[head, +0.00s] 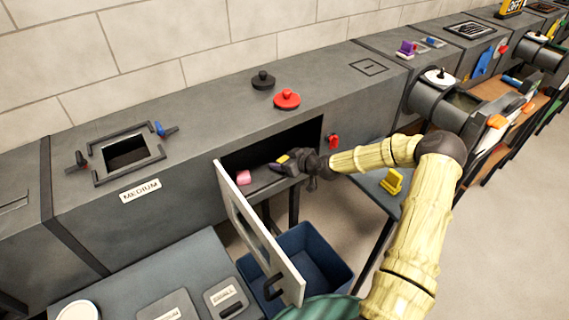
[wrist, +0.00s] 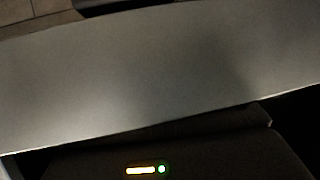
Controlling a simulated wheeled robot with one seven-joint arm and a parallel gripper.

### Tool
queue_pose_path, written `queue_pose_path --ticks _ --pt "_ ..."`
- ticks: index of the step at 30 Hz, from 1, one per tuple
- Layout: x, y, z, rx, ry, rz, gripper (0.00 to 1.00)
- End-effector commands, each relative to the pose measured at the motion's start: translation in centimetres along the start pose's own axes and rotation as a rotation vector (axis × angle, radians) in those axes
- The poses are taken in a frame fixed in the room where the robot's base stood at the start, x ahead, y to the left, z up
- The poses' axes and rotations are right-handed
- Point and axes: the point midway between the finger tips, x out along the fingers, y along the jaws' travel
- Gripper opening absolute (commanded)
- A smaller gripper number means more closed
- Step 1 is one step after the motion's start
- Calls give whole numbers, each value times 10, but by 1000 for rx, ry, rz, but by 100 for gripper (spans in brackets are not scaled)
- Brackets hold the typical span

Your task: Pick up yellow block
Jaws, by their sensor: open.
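A small yellow patch (head: 283,158) shows at the end of my gripper (head: 276,166) in the head view, at the duct's open doorway. It is too small to tell whether it is a block or part of the gripper. My gripper is open and reaches into the opening from the right. A pink block (head: 243,177) lies inside the opening, left of my gripper. A larger yellow object with a handle-like shape (head: 391,181) sits on a dark surface right of the opening. The wrist view shows a plain grey surface (wrist: 150,75) and no clear yellow block.
The open hatch door (head: 248,220) stands left of my arm, above a blue bin (head: 318,255). A red knob (head: 287,98) and a black knob (head: 263,80) are on top of the duct (head: 215,105). A grey table (head: 180,275) is at front left.

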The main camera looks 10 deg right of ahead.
Motion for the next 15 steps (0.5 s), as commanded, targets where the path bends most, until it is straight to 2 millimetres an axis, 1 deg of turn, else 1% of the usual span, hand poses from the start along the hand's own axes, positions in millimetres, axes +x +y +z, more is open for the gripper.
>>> queue_pose_path --ticks 14,15 --pt "0 0 0 1 0 0 67" --pt "0 0 0 1 0 0 61"
